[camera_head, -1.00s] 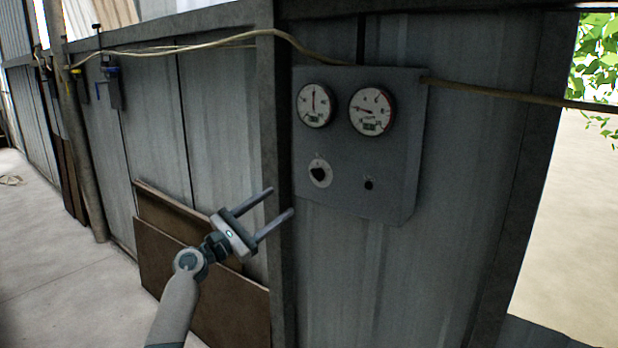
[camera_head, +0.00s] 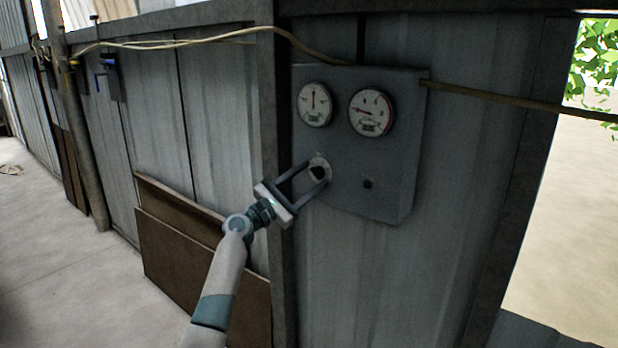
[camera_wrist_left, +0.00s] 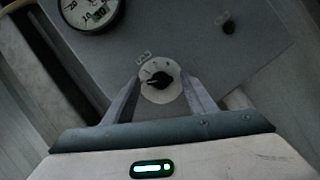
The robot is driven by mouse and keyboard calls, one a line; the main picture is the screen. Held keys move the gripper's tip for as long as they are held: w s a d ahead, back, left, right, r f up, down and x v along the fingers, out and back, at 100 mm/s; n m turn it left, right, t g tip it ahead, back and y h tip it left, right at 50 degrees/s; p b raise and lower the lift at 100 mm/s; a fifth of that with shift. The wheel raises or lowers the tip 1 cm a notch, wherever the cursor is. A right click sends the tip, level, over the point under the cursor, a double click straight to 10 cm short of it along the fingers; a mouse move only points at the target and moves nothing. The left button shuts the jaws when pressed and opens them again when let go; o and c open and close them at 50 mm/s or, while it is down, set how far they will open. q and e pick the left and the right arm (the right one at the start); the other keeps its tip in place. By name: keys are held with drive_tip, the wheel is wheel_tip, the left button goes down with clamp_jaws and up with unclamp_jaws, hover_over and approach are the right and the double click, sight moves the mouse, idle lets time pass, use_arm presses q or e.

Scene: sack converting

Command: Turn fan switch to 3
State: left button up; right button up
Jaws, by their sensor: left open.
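The fan switch is a black knob (camera_head: 317,172) on a pale round dial (camera_head: 324,161) low on the left side of a grey panel. In the left wrist view the knob (camera_wrist_left: 161,79) sits between the two fingers, with a small label above the dial. The dial's numbers are too small to read. My left gripper (camera_head: 315,172) is open, its fingers pointing at the panel on either side of the dial. I cannot tell whether the fingers touch the panel. My right gripper is not in view.
The grey panel (camera_head: 345,140) also carries two round gauges, a left one (camera_head: 314,104) and a right one (camera_head: 371,112), and a small black button (camera_head: 367,184). A cable (camera_head: 300,42) runs above. Brown boards (camera_head: 190,265) lean against the wall below left.

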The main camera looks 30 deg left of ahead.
use_arm(q)
drive_tip(key=c, duration=1)
drive_tip(key=shift+c, duration=0.2)
